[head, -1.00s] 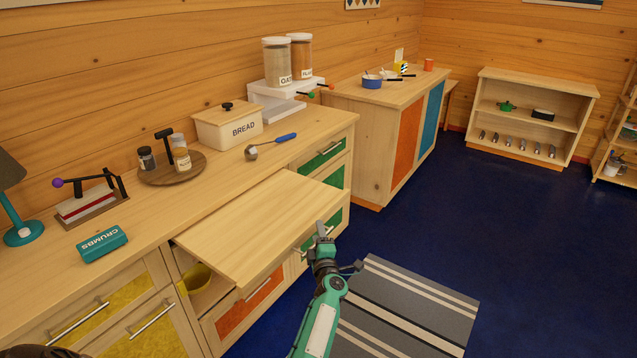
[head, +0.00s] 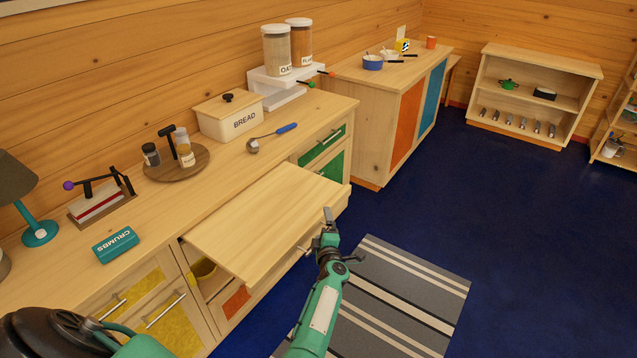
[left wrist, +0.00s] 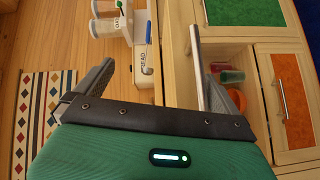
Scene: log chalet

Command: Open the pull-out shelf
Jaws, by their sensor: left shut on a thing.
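The pull-out shelf (head: 265,220) is a light wooden board. It stands well out from under the counter top, level, over the cabinet fronts. In the left wrist view, the board (left wrist: 178,50) shows as a narrow upright strip between the fingers of my left gripper (left wrist: 160,75). The exact contact is hard to see there. My right gripper is not in view.
The counter (head: 75,270) carries a bread box (head: 230,116), a ladle (head: 270,137), a round tray with jars and a teal crumbs box (head: 116,245). Below it are drawers with bar handles. A striped rug (head: 405,290) lies on the blue floor (head: 500,230), which is free to the right.

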